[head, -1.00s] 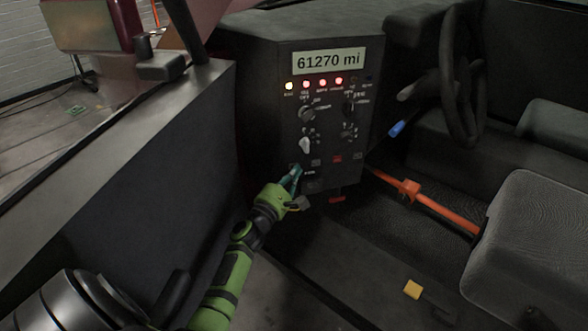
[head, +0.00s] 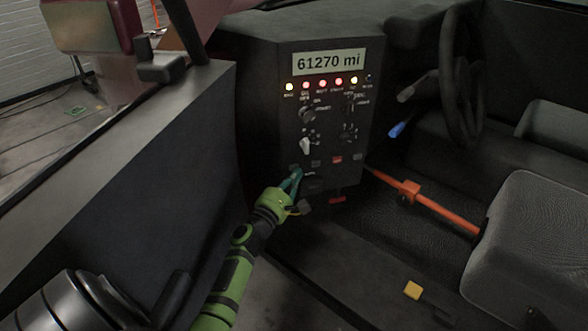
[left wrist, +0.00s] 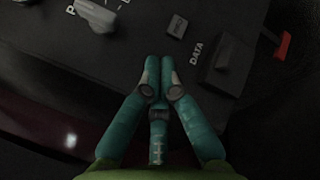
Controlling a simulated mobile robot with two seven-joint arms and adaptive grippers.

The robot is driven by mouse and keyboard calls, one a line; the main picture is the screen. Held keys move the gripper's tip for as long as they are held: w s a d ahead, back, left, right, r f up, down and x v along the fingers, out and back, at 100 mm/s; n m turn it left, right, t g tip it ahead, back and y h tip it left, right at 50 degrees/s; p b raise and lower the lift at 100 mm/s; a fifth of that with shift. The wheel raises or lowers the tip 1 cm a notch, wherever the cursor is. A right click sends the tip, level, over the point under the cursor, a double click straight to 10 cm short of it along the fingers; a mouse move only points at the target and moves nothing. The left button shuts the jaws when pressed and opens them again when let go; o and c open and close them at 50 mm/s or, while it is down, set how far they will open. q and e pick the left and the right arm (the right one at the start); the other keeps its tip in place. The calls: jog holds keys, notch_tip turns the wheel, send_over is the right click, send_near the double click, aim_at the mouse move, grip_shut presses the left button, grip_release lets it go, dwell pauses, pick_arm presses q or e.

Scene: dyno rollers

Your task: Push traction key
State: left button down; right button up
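A black control panel (head: 322,120) bears a row of small keys near its lower part; their labels are too small to read in the head view. My left gripper (head: 296,174) is at the panel's lower left, just below the leftmost key (head: 293,167). In the left wrist view its teal fingers (left wrist: 159,66) are together, with nothing seen between them, and point at the panel face. One grey key (left wrist: 177,26) shows right of and beyond the fingertips. Which key is the traction key I cannot tell. Whether the fingertips touch the panel is unclear. My right gripper is not in view.
The display (head: 328,62) reads 61270 mi, above a row of lamps (head: 322,84). A grey selector knob (head: 305,145) sits above the keys. A connector block (left wrist: 222,66) marked DATA protrudes beside the fingers. An orange bar (head: 440,212), seat (head: 530,235) and steering wheel (head: 462,80) are to the right.

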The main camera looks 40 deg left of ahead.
pick_arm(q)
jog(key=s+d, duration=0.3)
jog(key=d, duration=0.1)
jog(key=shift+s+d+p, duration=0.3)
jog(key=shift+s+p, duration=0.1)
